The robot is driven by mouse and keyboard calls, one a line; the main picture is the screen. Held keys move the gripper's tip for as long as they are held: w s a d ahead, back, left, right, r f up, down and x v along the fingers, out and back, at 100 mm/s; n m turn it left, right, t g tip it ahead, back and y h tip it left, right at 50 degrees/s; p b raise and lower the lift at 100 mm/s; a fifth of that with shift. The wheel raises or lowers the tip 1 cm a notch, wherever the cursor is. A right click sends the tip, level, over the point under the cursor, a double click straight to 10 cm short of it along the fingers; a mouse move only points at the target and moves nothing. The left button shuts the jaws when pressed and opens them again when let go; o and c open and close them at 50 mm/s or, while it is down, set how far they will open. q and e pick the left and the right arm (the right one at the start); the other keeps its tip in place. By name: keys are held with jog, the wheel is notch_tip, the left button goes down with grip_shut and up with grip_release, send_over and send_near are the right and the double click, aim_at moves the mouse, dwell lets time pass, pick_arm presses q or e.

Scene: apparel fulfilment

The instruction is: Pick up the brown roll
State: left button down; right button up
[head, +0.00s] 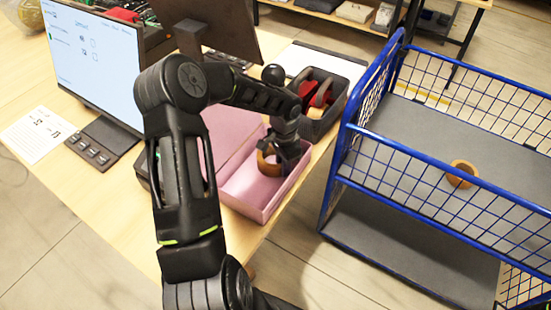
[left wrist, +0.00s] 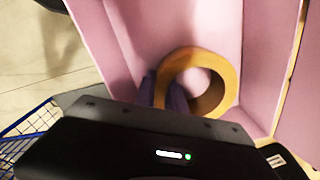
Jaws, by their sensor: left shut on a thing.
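The brown roll (head: 267,163) stands in the open pink box (head: 240,202) on the table in the head view. My left gripper (head: 284,160) reaches down into the box and is shut on the roll's right side. In the left wrist view the roll (left wrist: 218,84) shows as a ring with an open centre, with the gripper's fingers (left wrist: 168,95) on its left rim. The fingertips are partly hidden. A second brown roll (head: 462,174) lies on the cart's upper shelf. My right gripper is not in view.
A blue wire cart (head: 372,137) stands right of the table. A monitor (head: 95,62) and a paper sheet (head: 36,134) are at the left. The pink lid stands open at the box's left.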

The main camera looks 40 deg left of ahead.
pick_arm(q)
jog(key=shift+r, duration=0.1)
notch_tip(320, 180, up, 10)
jog(key=shift+f+b, duration=0.1)
jog(key=shift+b, duration=0.6)
dwell(0.3)
